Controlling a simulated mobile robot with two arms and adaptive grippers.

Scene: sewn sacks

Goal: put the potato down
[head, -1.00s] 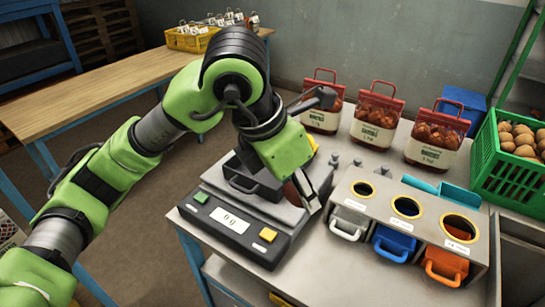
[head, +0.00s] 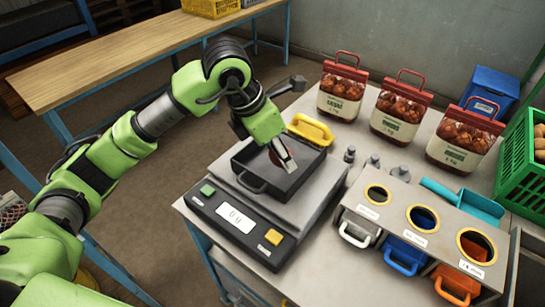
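My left gripper (head: 283,157) comes in from the left and points down over the black pan (head: 259,188) on the scale (head: 240,218). The scale's display (head: 236,218) seems to show zeros. My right gripper is not in view.
A yellow handle-like thing (head: 312,129) lies behind the pan. Red-topped sacks (head: 341,92) line the back. A green crate (head: 519,170) of potatoes is at right, near a teal scoop (head: 470,203).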

